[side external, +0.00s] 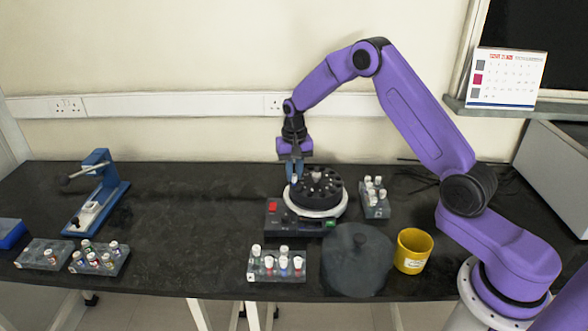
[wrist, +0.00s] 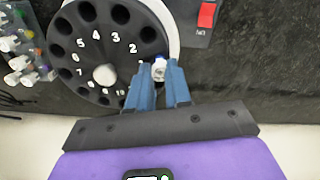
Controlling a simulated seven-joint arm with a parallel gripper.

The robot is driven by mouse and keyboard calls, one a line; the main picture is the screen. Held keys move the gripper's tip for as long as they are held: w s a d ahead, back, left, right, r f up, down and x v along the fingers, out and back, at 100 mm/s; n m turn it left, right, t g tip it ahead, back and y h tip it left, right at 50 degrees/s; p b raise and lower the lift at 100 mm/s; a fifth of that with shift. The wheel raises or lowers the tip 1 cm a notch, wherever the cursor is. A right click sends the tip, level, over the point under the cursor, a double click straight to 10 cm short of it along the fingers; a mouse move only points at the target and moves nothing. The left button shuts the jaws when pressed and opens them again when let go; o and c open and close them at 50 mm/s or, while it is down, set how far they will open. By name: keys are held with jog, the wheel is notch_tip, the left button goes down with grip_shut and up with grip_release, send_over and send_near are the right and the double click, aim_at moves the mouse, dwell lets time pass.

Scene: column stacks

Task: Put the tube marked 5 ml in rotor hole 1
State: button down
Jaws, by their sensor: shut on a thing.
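My gripper (side external: 294,172) points down at the left rim of the dark round rotor (side external: 330,190). In the wrist view my gripper (wrist: 158,74) has its two blue fingers shut on a tube with a whitish cap (wrist: 158,66). The tube's marking cannot be read. The numbered rotor (wrist: 88,72) has dark holes around a pale central knob. The tube is at the rotor's edge, beside the 2; the number 1 and its hole are hidden by the fingers and tube. I cannot tell whether the tube's lower end is inside a hole.
The centrifuge base has a red switch (side external: 272,206). A rack of tubes (side external: 375,197) stands right of it, another (side external: 277,265) in front. A dark lid (side external: 357,260) and yellow mug (side external: 412,251) stand front right.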

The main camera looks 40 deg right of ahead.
jog(key=shift+f, duration=0.15)
jog(key=c, duration=0.7)
grip_release()
jog(key=shift+o, duration=0.2)
jog(key=shift+r, duration=3.05)
jog(key=shift+a, duration=0.1)
